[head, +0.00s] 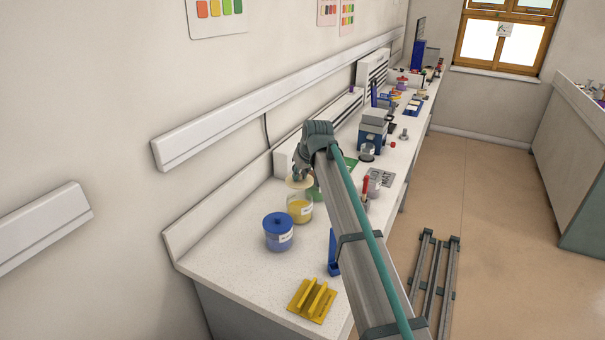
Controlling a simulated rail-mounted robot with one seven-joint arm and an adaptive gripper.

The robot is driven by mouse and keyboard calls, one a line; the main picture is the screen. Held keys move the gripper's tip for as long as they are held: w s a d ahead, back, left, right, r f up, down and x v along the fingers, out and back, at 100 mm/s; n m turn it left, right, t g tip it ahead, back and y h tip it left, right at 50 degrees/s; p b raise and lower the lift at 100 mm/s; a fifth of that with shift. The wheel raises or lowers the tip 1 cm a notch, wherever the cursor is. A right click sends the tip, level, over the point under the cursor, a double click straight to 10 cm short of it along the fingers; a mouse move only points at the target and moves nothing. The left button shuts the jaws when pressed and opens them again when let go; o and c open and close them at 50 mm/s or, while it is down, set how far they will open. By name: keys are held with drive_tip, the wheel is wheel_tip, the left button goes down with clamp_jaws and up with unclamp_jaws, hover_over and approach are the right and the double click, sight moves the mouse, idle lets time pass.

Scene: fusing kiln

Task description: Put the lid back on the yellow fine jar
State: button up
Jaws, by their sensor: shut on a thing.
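The yellow fine jar (299,210) stands on the worktop, a clear jar with yellow contents and a white label. A pale yellow lid (298,183) is right at or just above its mouth. I cannot tell whether lid and rim touch. My gripper (299,175) is above the jar, pointing down, shut on the lid. The fingertips are small and partly hidden by the wrist.
A blue jar (278,236) with its blue lid on stands just left of the yellow jar. A green jar (315,194) is partly hidden behind my arm. A yellow slotted rack (312,300) lies near the front edge. The worktop (225,245) left of the jars is clear.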

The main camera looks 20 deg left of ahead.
sight(302, 185)
drive_tip(key=shift+s+f+b, duration=0.15)
drive_tip(key=shift+f+b, duration=0.15)
drive_tip(key=shift+f, duration=0.2)
drive_tip(key=shift+f+b, duration=0.95)
drive_tip(key=shift+f, duration=1.45)
drive_tip(key=shift+f, duration=0.15)
idle(0.6)
drive_tip(key=o, duration=1.4)
drive_tip(key=shift+r+p, duration=1.8)
drive_tip(key=shift+r, duration=1.7)
